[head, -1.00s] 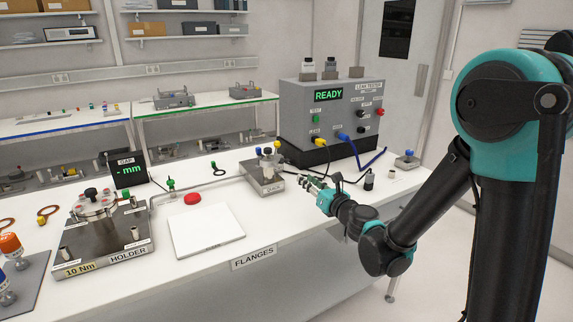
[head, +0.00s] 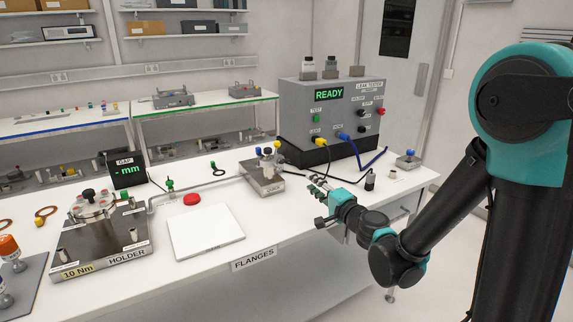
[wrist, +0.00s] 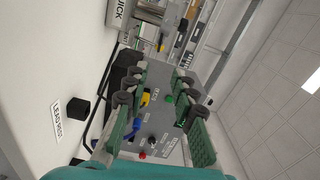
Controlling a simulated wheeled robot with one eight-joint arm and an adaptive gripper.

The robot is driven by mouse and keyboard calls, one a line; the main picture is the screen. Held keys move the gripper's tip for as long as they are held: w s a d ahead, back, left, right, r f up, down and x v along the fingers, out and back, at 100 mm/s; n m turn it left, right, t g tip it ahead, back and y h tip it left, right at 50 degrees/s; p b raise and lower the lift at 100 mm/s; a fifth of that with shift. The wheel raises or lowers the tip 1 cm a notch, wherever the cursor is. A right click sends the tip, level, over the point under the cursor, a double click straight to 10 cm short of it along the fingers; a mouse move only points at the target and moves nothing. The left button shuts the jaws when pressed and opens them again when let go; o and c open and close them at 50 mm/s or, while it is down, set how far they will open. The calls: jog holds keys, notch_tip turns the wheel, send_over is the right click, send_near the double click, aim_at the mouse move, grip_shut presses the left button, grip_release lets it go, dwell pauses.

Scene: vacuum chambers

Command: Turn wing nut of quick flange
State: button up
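The quick flange station (head: 263,184) is a small metal block near the back middle of the bench. A fitting with yellow and dark blue tops (head: 268,152) stands on it. The wing nut is too small to make out. My gripper (head: 317,188) is to the right of the station, over the bench, apart from it. In the wrist view my gripper (wrist: 163,92) has its two fingers wide apart with nothing between them. A block marked "QUICK" (wrist: 117,14) shows at the top of that view.
The grey leak tester (head: 333,108) reads READY behind my gripper. A yellow plug (head: 320,141) and dark cables lie in front of it. A black post (head: 370,180) stands to the right. The white plate (head: 205,231) and holder (head: 100,240) are to the left.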

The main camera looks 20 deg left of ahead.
aim_at(284, 161)
jog(key=x, duration=1.7)
jog(key=shift+a, duration=0.15)
grip_shut()
